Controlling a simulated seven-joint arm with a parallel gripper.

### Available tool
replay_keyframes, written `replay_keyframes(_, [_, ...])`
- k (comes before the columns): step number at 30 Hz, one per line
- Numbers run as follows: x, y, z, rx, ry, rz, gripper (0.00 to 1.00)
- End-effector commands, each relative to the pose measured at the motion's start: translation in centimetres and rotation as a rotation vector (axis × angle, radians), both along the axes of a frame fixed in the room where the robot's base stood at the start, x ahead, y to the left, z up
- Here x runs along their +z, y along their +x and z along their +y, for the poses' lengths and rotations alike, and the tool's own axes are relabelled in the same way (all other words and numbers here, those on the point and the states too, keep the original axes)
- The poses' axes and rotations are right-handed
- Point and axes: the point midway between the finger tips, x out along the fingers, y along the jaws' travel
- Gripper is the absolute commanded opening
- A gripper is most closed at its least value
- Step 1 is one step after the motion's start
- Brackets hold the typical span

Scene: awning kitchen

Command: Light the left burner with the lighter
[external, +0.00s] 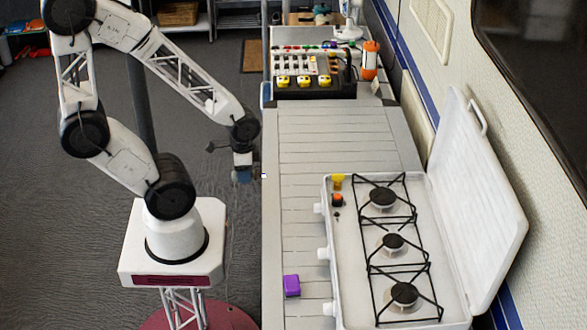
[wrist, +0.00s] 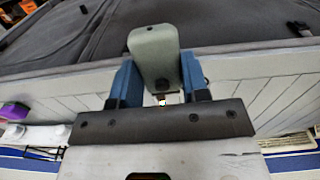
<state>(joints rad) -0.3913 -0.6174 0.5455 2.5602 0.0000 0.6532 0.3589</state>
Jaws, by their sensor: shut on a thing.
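My gripper (external: 243,174) hangs beside the left edge of the counter, left of the stove and apart from it. In the wrist view its blue fingers (wrist: 160,85) are shut on the lighter, a grey-green rounded body (wrist: 155,55). A small bright spot shows at the lighter's end between the fingers; I cannot tell whether it is a flame. The white stove (external: 350,285) stands on the counter with its lid (external: 480,190) open on the right. Its burners are a far one (external: 383,196), a middle one (external: 393,242) and a near one (external: 404,293), under black grates.
Knobs (external: 323,254) line the stove's left side. Small yellow (external: 338,181) and orange (external: 337,200) items sit at its far left corner. A purple block (external: 291,286) lies on the counter (external: 335,145). A black control box (external: 305,88) and orange cylinder (external: 370,60) stand farther back.

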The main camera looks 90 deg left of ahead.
Motion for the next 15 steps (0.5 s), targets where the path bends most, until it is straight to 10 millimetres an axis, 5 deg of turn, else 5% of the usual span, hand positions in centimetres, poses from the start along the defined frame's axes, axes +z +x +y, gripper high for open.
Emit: replay_keyframes(15, [0.9,2.1,0.2,-0.037,0.000,0.001,0.18])
